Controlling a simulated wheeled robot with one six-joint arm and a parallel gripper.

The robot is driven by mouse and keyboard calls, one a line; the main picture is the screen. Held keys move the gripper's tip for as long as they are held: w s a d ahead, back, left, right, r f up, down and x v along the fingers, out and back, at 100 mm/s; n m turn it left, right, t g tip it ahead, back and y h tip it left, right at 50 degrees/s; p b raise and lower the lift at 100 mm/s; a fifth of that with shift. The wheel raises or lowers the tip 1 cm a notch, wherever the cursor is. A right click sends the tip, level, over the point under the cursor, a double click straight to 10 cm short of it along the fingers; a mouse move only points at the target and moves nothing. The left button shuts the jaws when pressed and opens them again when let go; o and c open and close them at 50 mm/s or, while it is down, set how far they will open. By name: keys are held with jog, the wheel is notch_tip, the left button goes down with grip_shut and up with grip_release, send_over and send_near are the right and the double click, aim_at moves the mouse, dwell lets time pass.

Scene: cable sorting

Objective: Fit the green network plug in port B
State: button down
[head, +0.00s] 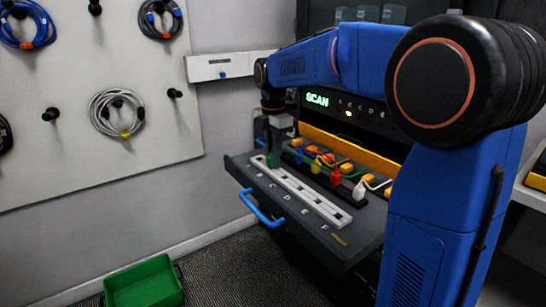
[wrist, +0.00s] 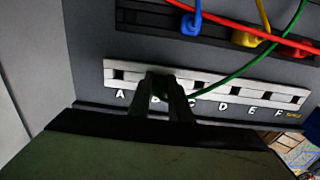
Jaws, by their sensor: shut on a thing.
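My gripper (wrist: 166,92) is shut on the green network plug (wrist: 161,94), and its fingers hide most of the plug. The plug is at the port B place of the white port strip (wrist: 222,90), between the letters A and C. I cannot tell whether it is seated in the port or just at its mouth. The green cable (wrist: 240,72) runs from the plug to the right and up. In the head view my gripper (head: 276,142) is over the far left end of the port strip (head: 305,195), and port B is hidden.
Behind the strip is a dark rack with blue (wrist: 191,22), yellow (wrist: 245,38) and red plugs, and a red cable (wrist: 240,25) crossing above. A blue handle (head: 261,208) is on the drawer front. A green bin (head: 145,285) stands on the floor. Coiled cables hang on the wall board.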

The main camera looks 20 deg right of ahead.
jog(key=c, duration=1)
grip_release()
jog(key=shift+c, duration=0.2)
jog(key=shift+r, duration=3.5)
